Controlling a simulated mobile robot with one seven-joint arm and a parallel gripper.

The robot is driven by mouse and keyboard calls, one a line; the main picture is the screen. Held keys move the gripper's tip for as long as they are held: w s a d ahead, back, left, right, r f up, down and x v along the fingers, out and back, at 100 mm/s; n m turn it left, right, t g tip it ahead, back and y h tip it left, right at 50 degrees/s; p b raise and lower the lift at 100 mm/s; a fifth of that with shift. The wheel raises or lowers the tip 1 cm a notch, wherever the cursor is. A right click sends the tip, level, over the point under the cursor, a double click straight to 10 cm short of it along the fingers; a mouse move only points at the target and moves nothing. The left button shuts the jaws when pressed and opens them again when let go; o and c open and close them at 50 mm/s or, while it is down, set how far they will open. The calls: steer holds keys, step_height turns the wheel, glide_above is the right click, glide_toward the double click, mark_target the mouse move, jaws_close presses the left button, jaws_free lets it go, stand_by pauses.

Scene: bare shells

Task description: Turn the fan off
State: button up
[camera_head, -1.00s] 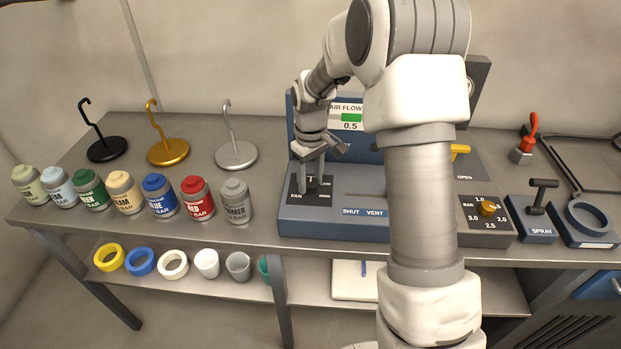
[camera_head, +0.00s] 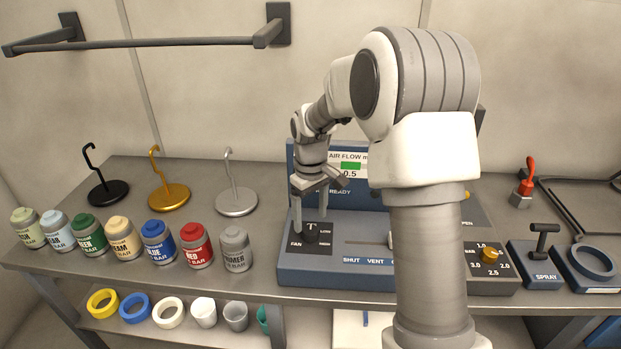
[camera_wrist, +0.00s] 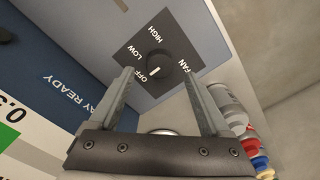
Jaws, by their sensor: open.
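The black fan knob (camera_head: 311,234) sits on a dark plate at the left of the blue control box (camera_head: 330,272). In the wrist view the knob (camera_wrist: 160,66) shows between my finger lines, with OFF, LOW, HIGH and FAN printed around it. Its white mark lies on the side nearest OFF; its exact aim is hard to tell. My gripper (camera_head: 309,220) is open and empty above the knob, its fingers apart from it; it also shows in the wrist view (camera_wrist: 158,80).
A shut/vent slider (camera_head: 370,243) lies right of the knob, partly behind my arm. Several paint jars, such as the primer jar (camera_head: 236,250), stand to the left. Hook stands (camera_head: 236,200) are behind them. A pressure dial (camera_head: 490,256) and spray handle (camera_head: 544,240) are at right.

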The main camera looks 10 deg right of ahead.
mark_target(311, 230)
step_height(311, 230, up, 13)
steer(key=shift+r+p, duration=0.2)
steer(key=shift+p, duration=0.15)
steer(key=s+r+m+t, duration=0.3)
steer(key=s+r, duration=0.4)
steer(key=s, duration=0.6)
steer(key=s+f+m+t, duration=0.2)
steer(key=s+f, duration=0.1)
steer(key=s, duration=1.1)
steer(key=shift+s+m+t, duration=0.15)
steer(key=shift+m+t, duration=0.15)
steer(key=c, duration=0.5)
steer(key=shift+d, duration=0.1)
